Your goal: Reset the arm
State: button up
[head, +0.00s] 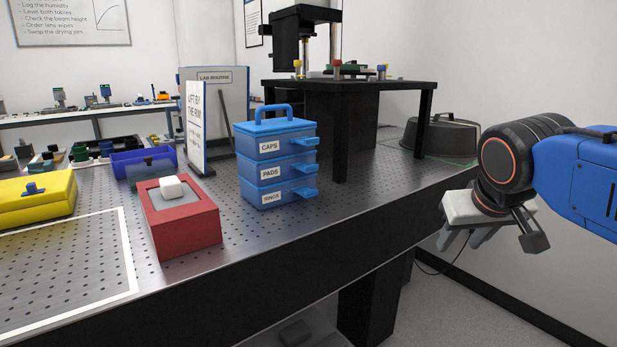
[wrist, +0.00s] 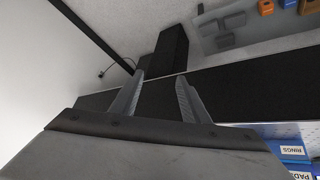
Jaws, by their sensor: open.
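My gripper (head: 492,240) hangs at the end of my blue and black arm, off the right side of the table in the head view. It is open and empty, pointing down past the table's edge. In the wrist view my gripper (wrist: 158,80) shows two grey fingers spread apart with nothing between them. Beneath them are the dark side of the table, a black leg and the grey floor.
The perforated table (head: 345,215) holds a blue drawer stack (head: 277,155), a red box (head: 182,225) with a white block (head: 172,187), a yellow case (head: 35,200) and a black raised stand (head: 350,88). A dark tub (head: 440,137) sits at the back right.

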jog(key=s+f+g+y, duration=0.1)
jog(key=s+f, duration=1.1)
jog(key=f, duration=0.4)
jog(key=shift+s+f+g, duration=0.3)
jog(key=shift+s, duration=0.1)
